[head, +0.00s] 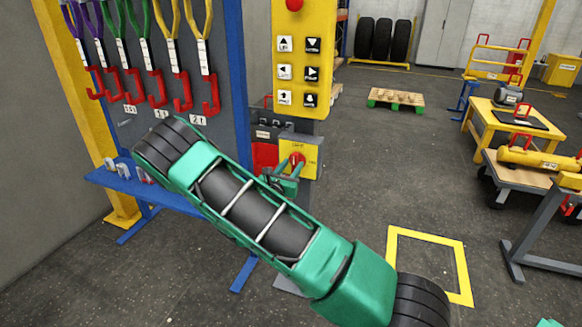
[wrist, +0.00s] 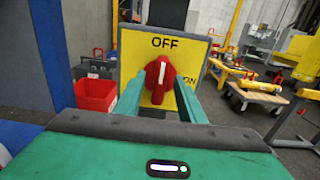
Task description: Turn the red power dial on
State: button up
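The red power dial (wrist: 160,82) sits on a yellow panel (wrist: 130,62) marked OFF at the top and ON at the right. Its white mark stands nearly upright, toward OFF. In the head view the dial (head: 297,159) is on the yellow box (head: 313,160) below the button panel. My gripper (wrist: 160,97) has its two green fingers apart, one on each side of the dial. I cannot tell whether the fingers touch it. In the head view my gripper (head: 284,180) is just in front of the box, and my arm hides part of the surroundings.
A red bin (wrist: 96,94) is left of the panel. A yellow button panel (head: 304,60) rises above the box. Coloured slings with red hooks (head: 158,90) hang on a rack at the left. A blue shelf (head: 110,180) is below them.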

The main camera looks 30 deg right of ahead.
jog(key=shift+w+d, duration=0.45)
jog(key=shift+d, duration=0.1)
jog(key=shift+c, duration=0.6)
grip_shut()
